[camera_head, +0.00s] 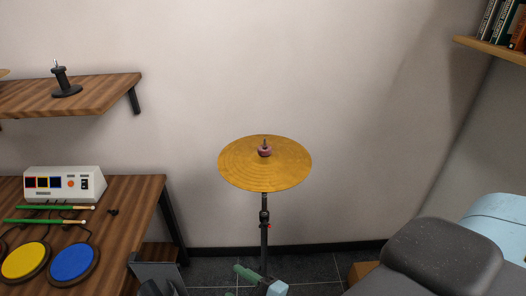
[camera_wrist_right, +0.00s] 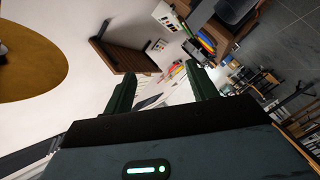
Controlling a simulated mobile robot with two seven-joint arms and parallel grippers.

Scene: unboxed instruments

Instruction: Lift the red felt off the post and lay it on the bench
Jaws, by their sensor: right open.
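The red felt (camera_head: 264,152) is a small dull-red piece around the post, on top of the golden cymbal (camera_head: 240,174). The post's thin tip (camera_head: 265,141) shows above it. The wooden bench (camera_head: 125,222) stands at the left. My right gripper (camera_head: 252,275) is low at the bottom of the head view, below the cymbal and apart from the felt. In the right wrist view its two green fingers (camera_wrist_right: 161,72) stand apart with nothing between them. That view shows part of the cymbal (camera_wrist_right: 30,50) at upper left; the felt is not seen there. My left gripper is not in view.
The bench carries a white control box (camera_head: 64,185), green drumsticks (camera_head: 45,221), a yellow pad (camera_head: 24,262) and a blue pad (camera_head: 73,262). A wall shelf (camera_head: 105,92) holds a black stand (camera_head: 65,82). The bench's right part looks mostly clear.

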